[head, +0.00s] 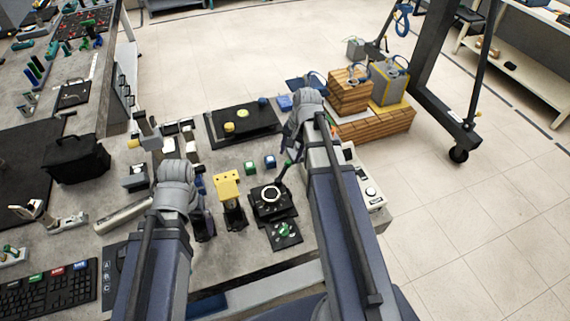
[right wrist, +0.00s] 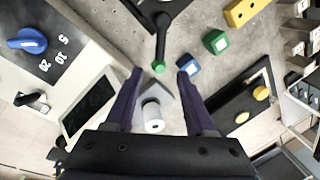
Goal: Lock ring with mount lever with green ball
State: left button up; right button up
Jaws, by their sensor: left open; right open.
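The black mount (head: 262,207) sits on the bench with a pale ring (head: 271,195) on its top. Its dark lever (right wrist: 162,38) rises to the back right and ends in a green ball (head: 287,164). In the right wrist view the green ball (right wrist: 158,66) appears centred just ahead of the fingertips. My right gripper (right wrist: 158,76) is open, with a finger on either side of the lever end and nothing gripped. In the head view my right gripper (head: 291,148) is partly hidden by its arm. My left gripper (head: 203,212) is open, left of the yellow block.
A yellow block on a stand (head: 228,187) is left of the mount. A black plate with a green knob (head: 284,231) lies in front. Green (head: 250,168) and blue (head: 270,162) cubes stand behind. A device with a blue dial (right wrist: 27,41) is beside my right gripper.

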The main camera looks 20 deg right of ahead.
aim_at(287, 165)
pick_arm(q)
notch_tip(287, 165, down, 7)
jog(key=b, duration=0.6)
jog(key=shift+f+b, duration=0.1)
jog(key=shift+b, duration=0.3)
pick_arm(e)
jog(key=f, duration=0.5)
jog(key=w+a+f, duration=0.1)
jog(key=f, duration=0.1)
jog(key=shift+f, duration=0.15)
jog(key=shift+c, duration=0.4)
grip_shut()
